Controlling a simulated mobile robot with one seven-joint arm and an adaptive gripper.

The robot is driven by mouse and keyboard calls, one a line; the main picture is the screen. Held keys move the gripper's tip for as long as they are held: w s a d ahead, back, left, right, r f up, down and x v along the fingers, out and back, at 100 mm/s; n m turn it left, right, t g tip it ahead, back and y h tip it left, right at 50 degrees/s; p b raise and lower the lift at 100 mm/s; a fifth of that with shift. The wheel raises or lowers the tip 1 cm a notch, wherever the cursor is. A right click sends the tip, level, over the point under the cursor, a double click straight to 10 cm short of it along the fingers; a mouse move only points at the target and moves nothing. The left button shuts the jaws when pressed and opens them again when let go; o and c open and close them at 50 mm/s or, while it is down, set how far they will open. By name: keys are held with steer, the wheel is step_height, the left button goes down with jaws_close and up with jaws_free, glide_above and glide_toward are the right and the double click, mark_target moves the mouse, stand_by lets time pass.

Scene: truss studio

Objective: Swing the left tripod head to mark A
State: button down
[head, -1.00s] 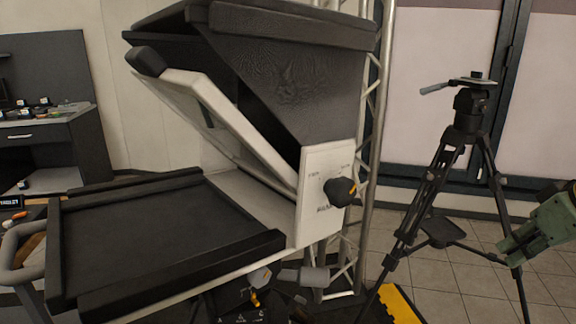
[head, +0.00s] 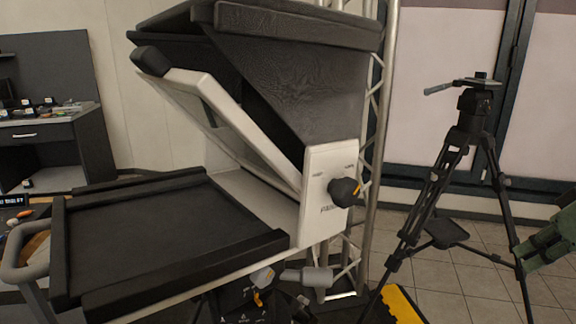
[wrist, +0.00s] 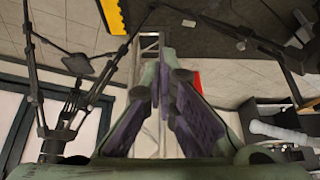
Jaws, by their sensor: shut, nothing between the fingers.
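Below the large prompter-like rig, a dark plate with small pale marks (head: 246,316) shows at the bottom edge, with a yellow-orange pointer (head: 259,297) and a grey handle (head: 305,277) above it. I cannot read the marks or tell which is A. A black tripod (head: 470,135) stands at the right, its head carrying a grey pan handle (head: 438,89). This tripod also shows in the wrist view (wrist: 76,100). My gripper (wrist: 165,58) is shut and empty in the wrist view, touching nothing visible. Part of my green arm shows at the head view's right edge.
The rig has a dark flat tray (head: 165,235), a white side panel with a black knob (head: 343,191), and a dark hood. A metal truss (head: 372,130) stands behind it. A yellow-edged block (head: 402,305) lies on the floor. Tiled floor around the tripod is mostly clear.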

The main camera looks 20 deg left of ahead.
steer(key=shift+s+d, duration=0.1)
steer(key=shift+d, duration=0.4)
steer(key=shift+d, duration=0.2)
steer(key=shift+s+d, duration=0.15)
steer(key=shift+d, duration=0.75)
steer(key=shift+d, duration=0.2)
steer(key=shift+s+d, duration=0.15)
steer(key=shift+d, duration=0.75)
steer(key=shift+d, duration=0.1)
steer(key=shift+s+d, duration=0.2)
steer(key=shift+d, duration=0.8)
steer(key=shift+d, duration=0.1)
steer(key=shift+s+d, duration=0.15)
steer(key=shift+d, duration=0.8)
